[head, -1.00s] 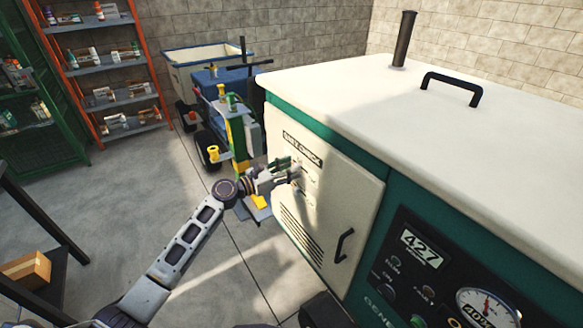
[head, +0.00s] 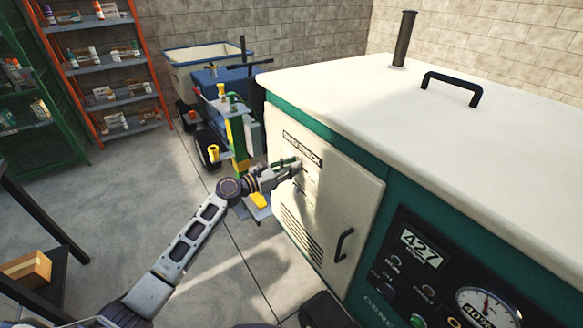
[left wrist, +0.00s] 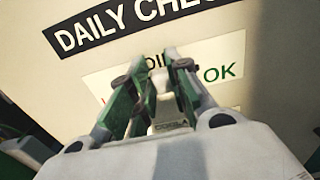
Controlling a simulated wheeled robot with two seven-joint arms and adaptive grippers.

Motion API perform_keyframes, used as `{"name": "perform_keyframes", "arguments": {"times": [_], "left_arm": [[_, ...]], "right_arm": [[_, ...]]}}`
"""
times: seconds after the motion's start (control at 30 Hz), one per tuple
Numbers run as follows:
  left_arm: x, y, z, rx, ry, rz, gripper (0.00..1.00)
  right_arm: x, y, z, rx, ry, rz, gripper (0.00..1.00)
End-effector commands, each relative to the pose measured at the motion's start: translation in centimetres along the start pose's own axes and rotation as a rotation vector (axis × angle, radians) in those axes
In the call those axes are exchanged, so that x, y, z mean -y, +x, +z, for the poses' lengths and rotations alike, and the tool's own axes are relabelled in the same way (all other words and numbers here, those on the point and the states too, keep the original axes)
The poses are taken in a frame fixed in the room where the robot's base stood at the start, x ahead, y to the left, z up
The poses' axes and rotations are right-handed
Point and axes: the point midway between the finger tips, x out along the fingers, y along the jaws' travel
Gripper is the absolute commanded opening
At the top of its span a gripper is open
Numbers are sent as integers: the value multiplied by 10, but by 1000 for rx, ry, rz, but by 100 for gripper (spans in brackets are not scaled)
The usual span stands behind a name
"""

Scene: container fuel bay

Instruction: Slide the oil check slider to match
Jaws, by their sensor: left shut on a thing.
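The oil check strip (left wrist: 225,74) is a white label on the cream panel door (head: 351,196). In the left wrist view it sits under the black DAILY CHECK sign (left wrist: 132,22). Green OK lettering shows at its right end, and a bit of red lettering shows left of my fingers. My left gripper (head: 294,165) reaches the door from the left, just below the sign. In the left wrist view its fingertips (left wrist: 157,56) are close together over the middle of the strip, shut on the oil check slider, which they mostly hide. My right gripper is not in view.
A black door handle (head: 343,245) and vent slots (head: 301,234) lie lower on the door. A gauge panel (head: 440,270) is at right. A blue cart with a yellow and green post (head: 238,135) stands left of the cabinet. Open floor lies beside my left arm.

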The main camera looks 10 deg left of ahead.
Motion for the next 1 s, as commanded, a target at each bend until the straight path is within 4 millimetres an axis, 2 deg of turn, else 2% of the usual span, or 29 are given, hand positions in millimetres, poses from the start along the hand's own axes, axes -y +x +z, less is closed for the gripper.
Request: {"name": "perform_keyframes", "arguments": {"times": [0.23,0.43,0.6,0.9,0.93,1.0], "left_arm": [[-5,0,0,-1,1,0,0],[-26,0,-1,-1,3,3,0],[-38,0,-1,-1,0,0,0],[-41,-1,0,0,1,4,0],[-41,-1,0,0,1,4,21],[-41,-1,0,0,1,4,30]], "right_arm": [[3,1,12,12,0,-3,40],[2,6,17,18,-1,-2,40],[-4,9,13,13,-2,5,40],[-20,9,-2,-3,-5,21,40],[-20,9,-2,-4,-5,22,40],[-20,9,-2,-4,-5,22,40]]}}
